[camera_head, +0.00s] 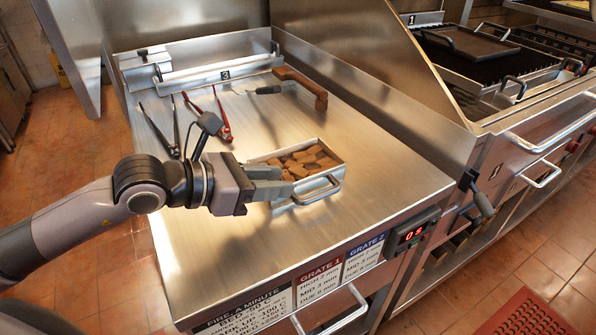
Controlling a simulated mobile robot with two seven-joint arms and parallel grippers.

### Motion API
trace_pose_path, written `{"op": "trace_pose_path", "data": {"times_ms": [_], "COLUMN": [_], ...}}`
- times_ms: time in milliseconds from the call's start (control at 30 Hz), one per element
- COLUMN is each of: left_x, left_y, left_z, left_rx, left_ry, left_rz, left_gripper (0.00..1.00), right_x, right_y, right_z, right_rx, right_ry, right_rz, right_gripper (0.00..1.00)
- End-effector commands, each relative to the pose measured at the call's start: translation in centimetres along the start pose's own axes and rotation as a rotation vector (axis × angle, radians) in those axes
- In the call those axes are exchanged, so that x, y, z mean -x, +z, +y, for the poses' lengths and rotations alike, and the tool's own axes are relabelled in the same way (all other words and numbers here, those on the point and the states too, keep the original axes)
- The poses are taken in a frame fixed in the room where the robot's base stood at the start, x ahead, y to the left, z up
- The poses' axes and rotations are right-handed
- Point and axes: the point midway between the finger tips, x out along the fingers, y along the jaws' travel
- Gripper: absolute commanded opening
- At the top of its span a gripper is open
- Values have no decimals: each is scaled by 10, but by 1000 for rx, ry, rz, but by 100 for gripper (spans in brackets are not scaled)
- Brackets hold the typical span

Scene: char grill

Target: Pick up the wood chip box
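The wood chip box (338,174) is an open metal tray with a bar handle on its front side, filled with brown wood chunks (305,160). It sits on the steel counter. My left gripper (283,183) reaches in from the left, with its grey fingers at the box's left front corner. The fingers overlap the box in the picture and hide part of its left wall. I cannot tell whether they touch the box or how far apart they are. My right gripper is not in view.
Dark tongs (160,130), red-handled tongs (221,117) and a wood-handled tool (302,88) lie behind the box. A lidded steel container (220,75) stands at the back. A tall steel panel and grill stand right. The counter's right front is clear.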

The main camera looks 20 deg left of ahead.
Motion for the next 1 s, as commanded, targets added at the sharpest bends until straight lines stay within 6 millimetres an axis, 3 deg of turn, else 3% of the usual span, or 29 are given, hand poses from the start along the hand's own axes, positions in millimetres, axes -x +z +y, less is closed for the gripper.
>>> {"op": "trace_pose_path", "data": {"times_ms": [233,567,667,700,1000], "left_x": [-30,-36,-36,-36,-36], "left_y": [2,0,0,0,2], "left_z": [0,-1,-1,-1,-1], "left_rx": [0,-1,-1,-1,-3], "left_ry": [-1,-1,-1,-1,-1], "left_rz": [-1,0,0,0,-4], "left_gripper": [34,34,5,0,0], "right_x": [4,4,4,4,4], "right_y": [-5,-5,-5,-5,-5], "right_z": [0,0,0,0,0], "right_rx": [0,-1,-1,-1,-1], "right_ry": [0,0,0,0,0], "right_rz": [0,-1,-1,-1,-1], "right_gripper": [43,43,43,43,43]}}
